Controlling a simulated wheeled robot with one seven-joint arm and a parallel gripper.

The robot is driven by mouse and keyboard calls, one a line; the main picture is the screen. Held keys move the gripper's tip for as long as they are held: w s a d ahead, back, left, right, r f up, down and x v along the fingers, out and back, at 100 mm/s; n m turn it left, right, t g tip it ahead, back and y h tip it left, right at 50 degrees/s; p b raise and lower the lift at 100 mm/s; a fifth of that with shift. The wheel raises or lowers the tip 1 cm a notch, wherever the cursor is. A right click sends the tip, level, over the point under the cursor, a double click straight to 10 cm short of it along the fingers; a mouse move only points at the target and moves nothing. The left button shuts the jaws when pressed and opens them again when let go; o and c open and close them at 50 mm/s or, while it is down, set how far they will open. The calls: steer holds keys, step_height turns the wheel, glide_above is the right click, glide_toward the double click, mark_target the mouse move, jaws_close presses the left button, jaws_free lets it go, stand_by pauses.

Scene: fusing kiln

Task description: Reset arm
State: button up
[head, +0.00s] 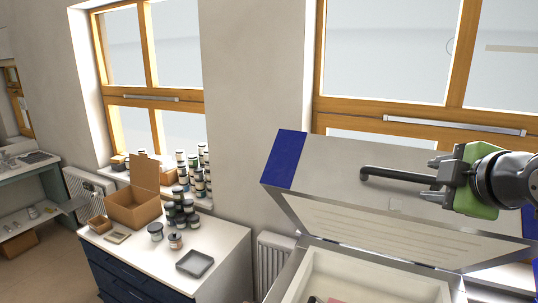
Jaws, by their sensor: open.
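My gripper (431,178) is at the right of the head view, its fingers pointing left and apart. It is in front of the kiln's raised lid (335,160), beside the black lid handle (395,176). The handle's right end runs in between the fingers in the picture; I cannot tell whether they touch it. The lid is white with a blue corner and stands tilted open. Below it is the kiln body (380,285), with a pale chamber and a pink piece (336,300) partly cut off by the frame's bottom edge.
A white-topped cabinet (225,245) at left holds a cardboard box (134,207), several jars (181,212) and a grey tray (194,263). A radiator (272,260) stands between cabinet and kiln. Wood-framed windows (317,70) are behind. Air left of the gripper, before the lid, looks free.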

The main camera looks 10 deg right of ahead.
steer(key=s+a+f+m+g+y+b, duration=0.3)
steer(key=a+f+m, duration=0.4)
steer(key=a+f, duration=0.8)
steer(key=s+a+f+m+g+b, duration=0.2)
steer(key=s+f+m, duration=0.1)
steer(key=s+f, duration=0.3)
steer(key=s+a+f+m+g+h+b, duration=0.1)
steer(key=s+a+f+m+g, duration=0.1)
steer(key=s+f, duration=0.5)
step_height(320, 180, down, 4)
steer(key=shift+s+a+m+b, duration=0.15)
steer(key=shift+a+m+b, duration=0.15)
steer(key=shift+m+b, duration=0.1)
